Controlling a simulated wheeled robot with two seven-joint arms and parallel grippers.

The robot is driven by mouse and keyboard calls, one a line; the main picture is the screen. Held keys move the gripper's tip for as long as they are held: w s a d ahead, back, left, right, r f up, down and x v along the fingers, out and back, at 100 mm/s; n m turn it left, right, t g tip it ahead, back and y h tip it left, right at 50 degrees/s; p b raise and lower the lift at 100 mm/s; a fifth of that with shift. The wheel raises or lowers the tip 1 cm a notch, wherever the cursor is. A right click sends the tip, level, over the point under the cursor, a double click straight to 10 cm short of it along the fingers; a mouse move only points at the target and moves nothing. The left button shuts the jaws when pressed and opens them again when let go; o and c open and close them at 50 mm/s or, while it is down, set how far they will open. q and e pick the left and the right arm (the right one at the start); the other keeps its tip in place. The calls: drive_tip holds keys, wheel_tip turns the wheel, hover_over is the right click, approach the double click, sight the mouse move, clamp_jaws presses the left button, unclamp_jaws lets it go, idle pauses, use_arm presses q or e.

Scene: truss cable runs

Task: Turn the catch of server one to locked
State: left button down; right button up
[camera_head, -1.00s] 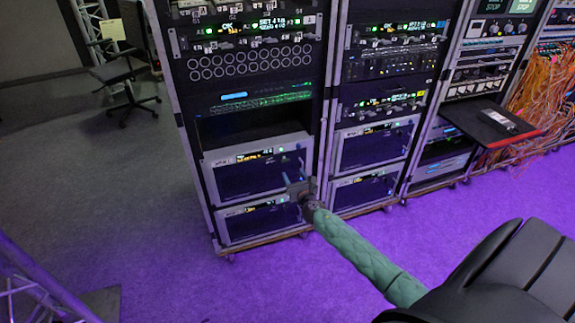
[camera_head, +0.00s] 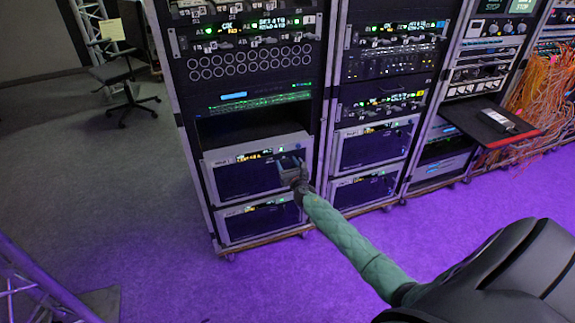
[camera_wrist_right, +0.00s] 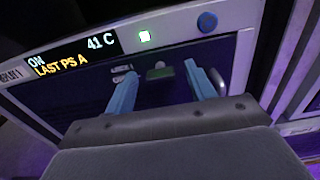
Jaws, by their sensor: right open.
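Server one (camera_head: 240,178) is the upper grey-framed unit low in the left rack. In the right wrist view its frame (camera_wrist_right: 180,22) carries a display reading ON, 41 C and LAST PS A, beside a lit green-white square. A small dark greenish piece (camera_wrist_right: 160,71), which looks like the catch, sits on the dark front next to small labels that I cannot read for certain. My right gripper (camera_head: 290,162) is at the right part of this front. Its two blue fingers (camera_wrist_right: 160,76) are open, one on each side of the piece; contact is not clear. My left gripper is out of view.
A similar unit (camera_head: 258,221) sits directly below. More racks (camera_head: 365,150) stand to the right, with a pull-out shelf (camera_head: 480,122) and orange cables (camera_head: 548,85). A round blue knob (camera_wrist_right: 207,21) is on the server's frame. The purple-lit floor (camera_head: 190,275) in front is clear.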

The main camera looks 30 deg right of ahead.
drive_tip(key=c, duration=1)
